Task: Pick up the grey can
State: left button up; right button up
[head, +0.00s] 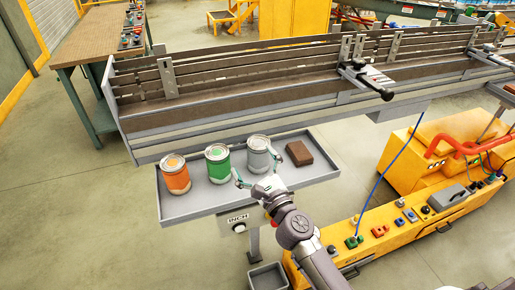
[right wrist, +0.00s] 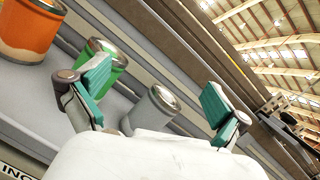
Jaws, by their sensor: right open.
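The grey can (head: 258,153) stands upright on the grey tray (head: 190,208), between a green can (head: 217,163) and a brown block (head: 299,153). My right gripper (head: 255,170) is open at the near side of the grey can, its fingers pointing toward it. In the right wrist view the grey can (right wrist: 153,108) shows between and beyond the two green-padded fingertips of my right gripper (right wrist: 155,92). I cannot tell whether a finger touches it. My left gripper is not in view.
An orange can (head: 175,174) stands at the tray's left. The conveyor's grey side wall (head: 220,132) rises right behind the tray. A yellow cabinet (head: 405,160) and a yellow bench with small parts (head: 380,232) stand to the right. The floor at left is clear.

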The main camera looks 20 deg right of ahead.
aim_at(259, 141)
jog(key=w+d+f+m+h, duration=0.1)
jog(key=m, duration=0.1)
jog(key=w+d+f+m+g+h, duration=0.1)
jog(key=d+f+m+h, duration=0.1)
jog(key=m, duration=0.1)
jog(key=w+d+f+m+h, duration=0.1)
jog(key=d+m, duration=0.1)
jog(key=shift+w+f, duration=0.15)
jog(key=shift+w, duration=0.15)
jog(key=shift+m+g, duration=0.3)
jog(key=w, duration=0.6)
jog(key=shift+w, duration=0.7)
jog(key=c, duration=1.2)
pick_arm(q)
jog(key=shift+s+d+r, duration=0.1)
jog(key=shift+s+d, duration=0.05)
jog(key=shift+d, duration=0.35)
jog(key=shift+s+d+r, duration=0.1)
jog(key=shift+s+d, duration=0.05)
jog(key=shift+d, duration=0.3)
pick_arm(e)
jog(key=shift+c, duration=0.5)
